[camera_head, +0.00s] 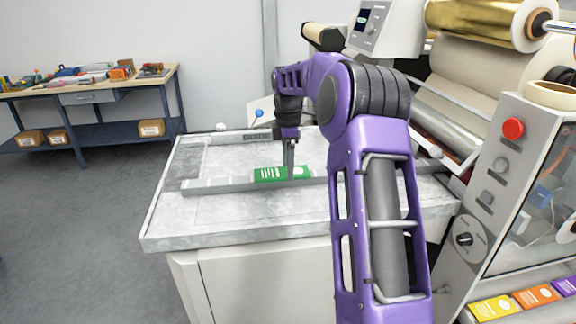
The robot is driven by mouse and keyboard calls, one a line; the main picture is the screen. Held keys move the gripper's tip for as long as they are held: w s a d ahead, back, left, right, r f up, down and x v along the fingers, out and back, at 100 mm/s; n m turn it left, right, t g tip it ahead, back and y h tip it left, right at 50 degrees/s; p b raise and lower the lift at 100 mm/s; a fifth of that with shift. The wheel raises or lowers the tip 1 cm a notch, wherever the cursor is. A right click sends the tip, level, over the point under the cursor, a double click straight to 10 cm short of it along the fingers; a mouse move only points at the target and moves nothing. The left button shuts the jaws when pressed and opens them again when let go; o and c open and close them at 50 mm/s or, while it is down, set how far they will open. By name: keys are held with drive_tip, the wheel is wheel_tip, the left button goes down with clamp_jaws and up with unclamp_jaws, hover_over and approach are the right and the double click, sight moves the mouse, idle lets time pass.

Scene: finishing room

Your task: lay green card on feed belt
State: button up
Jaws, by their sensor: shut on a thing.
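My gripper (289,165) points down at the middle of the grey metal feed bed and is shut on the green card (270,174). The card has white print, and its right part is partly covered by the fingers. The card overlaps a long grey strip (218,186) crossing the bed, which looks like the feed belt. I cannot tell whether the card touches the strip or is held just above it. My arm hides the right part of the bed.
The laminating machine with a gold roll (470,22) stands at the right, with a red button (513,128) on its side panel. Yellow (494,307), orange (536,296) and purple cards lie at lower right. A cluttered workbench (95,93) stands back left. Floor at left is clear.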

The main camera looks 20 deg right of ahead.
drive_tip(key=o, duration=1.3)
drive_tip(key=shift+f, duration=0.1)
drive_tip(key=shift+c, duration=0.2)
wheel_tip(320, 180, up, 12)
drive_tip(key=p, duration=0.2)
